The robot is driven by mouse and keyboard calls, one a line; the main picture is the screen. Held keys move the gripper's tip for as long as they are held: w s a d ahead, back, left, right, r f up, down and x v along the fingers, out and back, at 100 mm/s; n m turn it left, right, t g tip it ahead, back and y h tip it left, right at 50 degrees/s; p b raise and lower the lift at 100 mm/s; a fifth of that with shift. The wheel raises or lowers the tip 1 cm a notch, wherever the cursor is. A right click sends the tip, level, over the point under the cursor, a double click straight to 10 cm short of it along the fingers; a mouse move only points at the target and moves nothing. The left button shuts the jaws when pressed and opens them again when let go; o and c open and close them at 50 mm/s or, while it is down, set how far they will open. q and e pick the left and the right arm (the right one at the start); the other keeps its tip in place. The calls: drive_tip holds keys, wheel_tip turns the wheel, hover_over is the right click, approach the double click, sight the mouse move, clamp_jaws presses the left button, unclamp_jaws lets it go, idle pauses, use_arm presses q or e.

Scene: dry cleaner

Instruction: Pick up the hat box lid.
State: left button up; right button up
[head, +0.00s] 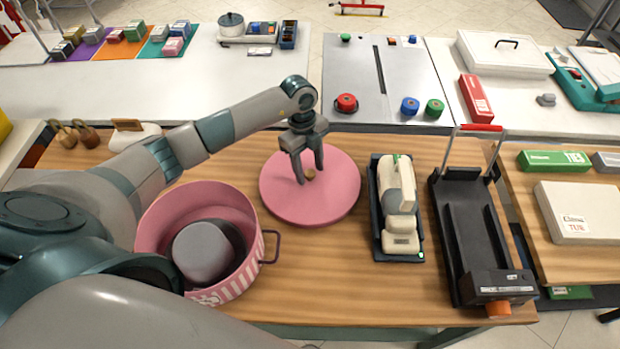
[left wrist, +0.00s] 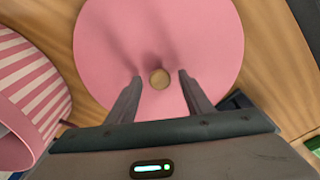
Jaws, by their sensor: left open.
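The hat box lid (head: 335,200) is a round pink disc lying flat on the wooden table, with a small tan knob (head: 310,174) at its centre. The lid (left wrist: 200,40) and its knob (left wrist: 159,78) also show in the left wrist view. My left gripper (head: 310,180) is open, pointing down over the lid. Its fingers stand either side of the knob, with gaps on both sides in the left wrist view. The pink striped hat box (head: 226,288) stands open to the left, with a grey rounded thing (head: 202,248) inside. My right gripper is not seen.
A dark tray (head: 377,235) with a cream device (head: 400,200) lies right of the lid. Beyond it is a black stand with a red-handled frame (head: 470,225). Bare wood (head: 320,270) lies in front of the lid. White counters with small goods run along the back.

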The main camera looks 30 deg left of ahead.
sight(310, 171)
use_arm(q)
clamp_jaws()
drive_tip(key=shift+r, duration=0.15)
drive_tip(key=shift+w+r+b, duration=0.1)
drive_tip(key=shift+r+b, duration=0.25)
drive_tip(key=shift+r, duration=0.25)
wheel_tip(310, 171, up, 9)
drive_tip(key=b, duration=0.2)
drive_tip(key=shift+f+b, duration=0.2)
drive_tip(key=shift+b, duration=0.15)
